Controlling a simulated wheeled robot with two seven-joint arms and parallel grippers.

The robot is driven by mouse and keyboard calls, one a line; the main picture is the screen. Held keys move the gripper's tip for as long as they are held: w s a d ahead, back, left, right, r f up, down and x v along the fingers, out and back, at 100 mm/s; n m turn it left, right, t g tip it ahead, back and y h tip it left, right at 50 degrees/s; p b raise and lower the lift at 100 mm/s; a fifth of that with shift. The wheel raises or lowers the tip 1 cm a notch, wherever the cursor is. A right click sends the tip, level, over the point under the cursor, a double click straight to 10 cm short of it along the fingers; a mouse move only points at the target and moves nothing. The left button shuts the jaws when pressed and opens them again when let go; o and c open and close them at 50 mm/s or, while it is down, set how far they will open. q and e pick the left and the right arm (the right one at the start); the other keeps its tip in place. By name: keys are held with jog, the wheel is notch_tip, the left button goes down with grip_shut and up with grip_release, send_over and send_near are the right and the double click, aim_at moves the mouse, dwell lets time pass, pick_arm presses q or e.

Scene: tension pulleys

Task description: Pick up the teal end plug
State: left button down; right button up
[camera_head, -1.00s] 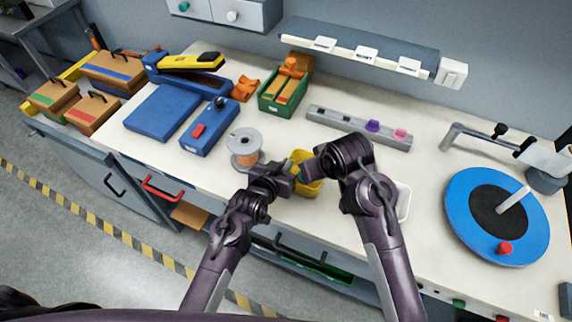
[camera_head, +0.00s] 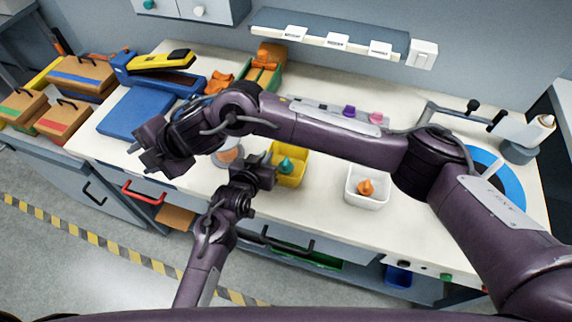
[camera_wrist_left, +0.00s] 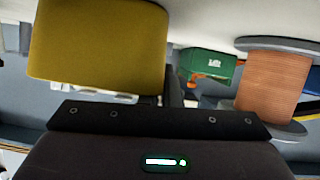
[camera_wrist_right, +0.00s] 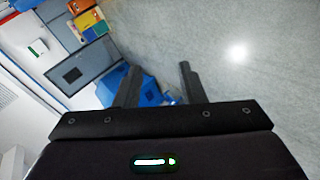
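The teal end plug (camera_head: 286,167) shows at the yellow bin (camera_head: 300,172), seemingly inside it. My left gripper (camera_head: 265,171) is at the bin's left side, close to the plug. In the left wrist view the yellow bin (camera_wrist_left: 98,45) fills the upper left, and only one dark finger shows clearly beside it. The plug is hidden there, and I cannot tell whether the left gripper is open or shut. My right gripper (camera_head: 150,155) hangs over the left front of the bench, and its fingers show apart and empty in the right wrist view (camera_wrist_right: 159,82).
A white bin (camera_head: 367,198) holding an orange plug stands right of the yellow bin. A copper-coloured spool (camera_head: 229,158) stands left of the left gripper, partly hidden. My right forearm crosses above the bench. A blue turntable (camera_head: 512,186) is at the right, partly covered.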

jog(key=w+d+f+n+g+h, duration=0.1)
jog(key=w+d+f+n+h, duration=0.15)
jog(key=d+f, duration=0.2)
jog(key=h, duration=0.8)
send_near(286, 161)
jog(key=f, duration=0.3)
jog(key=shift+w+d+f+g, duration=0.15)
jog(key=shift+w+d+g, duration=0.25)
jog(key=shift+s+a+f, duration=0.1)
jog(key=shift+a+f, duration=0.05)
jog(key=shift+f, duration=1.25)
jog(key=shift+a+f, duration=0.15)
jog(key=shift+f, duration=1.3)
grip_shut()
